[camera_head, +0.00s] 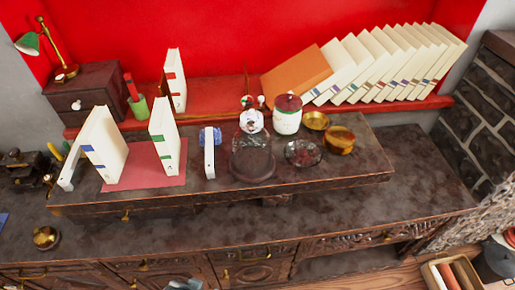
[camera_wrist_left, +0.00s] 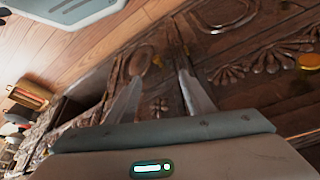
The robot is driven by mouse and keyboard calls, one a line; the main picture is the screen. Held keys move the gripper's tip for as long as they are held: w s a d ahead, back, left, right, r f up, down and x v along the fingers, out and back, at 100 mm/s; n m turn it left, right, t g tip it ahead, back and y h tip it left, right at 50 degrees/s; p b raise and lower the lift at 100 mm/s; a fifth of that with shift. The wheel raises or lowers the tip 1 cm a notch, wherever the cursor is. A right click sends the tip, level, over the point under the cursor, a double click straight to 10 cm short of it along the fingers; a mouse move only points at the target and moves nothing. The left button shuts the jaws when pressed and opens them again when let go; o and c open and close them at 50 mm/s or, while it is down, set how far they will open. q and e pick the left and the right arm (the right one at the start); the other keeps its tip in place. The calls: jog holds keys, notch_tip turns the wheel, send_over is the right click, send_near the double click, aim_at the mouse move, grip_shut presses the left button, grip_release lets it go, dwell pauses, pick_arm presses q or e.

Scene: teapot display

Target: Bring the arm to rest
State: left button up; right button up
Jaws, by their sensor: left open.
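My left gripper (camera_wrist_left: 160,77) shows in the left wrist view, with its two grey fingers apart and nothing between them. It faces the carved dark wood cabinet front, with the wooden floor on the upper left. In the head view, a small grey piece at the bottom edge may be part of my left arm; too little shows to tell. My right gripper is in neither view.
A long dark cabinet (camera_head: 330,222) carries a raised shelf with white binders (camera_head: 103,146), a red-lidded white jar (camera_head: 287,119) and brass bowls (camera_head: 340,140). A brass pot (camera_head: 46,238) stands front left. The cabinet top's front strip is mostly clear. A crate (camera_head: 452,272) stands lower right.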

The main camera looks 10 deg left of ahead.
pick_arm(q)
jog(key=s+d+f+b, duration=0.1)
jog(key=s+f+b, duration=0.2)
jog(key=f, duration=1.1)
jog(key=s+f+t+h+b, duration=0.1)
jog(key=s+f, duration=0.3)
jog(key=f, duration=1.1)
jog(key=shift+d+f+b, duration=0.2)
jog(key=shift+d+b, duration=0.2)
jog(key=shift+b, duration=0.5)
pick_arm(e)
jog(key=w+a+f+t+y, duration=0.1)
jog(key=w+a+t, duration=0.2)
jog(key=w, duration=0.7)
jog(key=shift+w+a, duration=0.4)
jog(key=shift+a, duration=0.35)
